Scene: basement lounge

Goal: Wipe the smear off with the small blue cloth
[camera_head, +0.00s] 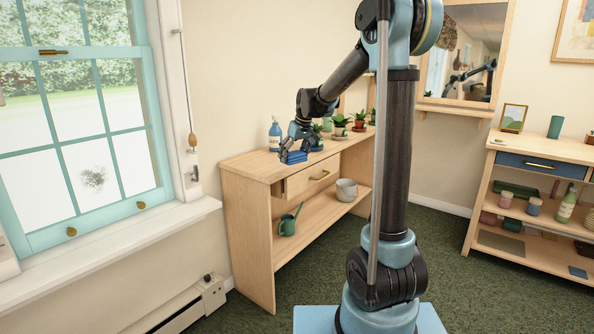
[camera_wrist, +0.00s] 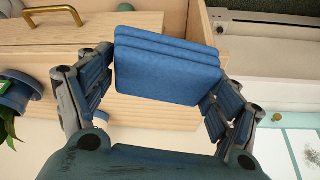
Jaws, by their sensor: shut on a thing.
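The small blue cloth (camera_head: 295,157) is a folded stack of layers. My gripper (camera_head: 291,150) is shut on it, one finger at each side. In the wrist view the cloth (camera_wrist: 165,68) fills the middle between the fingers, above the edge of the wooden bench. The smear (camera_head: 93,180) is a dark grey smudge on a lower pane of the window (camera_head: 50,165) at left. Part of the smear (camera_wrist: 312,155) shows at the right edge of the wrist view. My gripper and the cloth are well to the right of the window, apart from it.
The wooden bench (camera_head: 250,172) holds a blue spray bottle (camera_head: 275,134) and potted plants (camera_head: 340,124). A green watering can (camera_head: 289,222) and a grey pot (camera_head: 346,190) sit on its lower shelf. The window sill (camera_head: 120,236) juts out below the glass. Carpet between sill and bench is clear.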

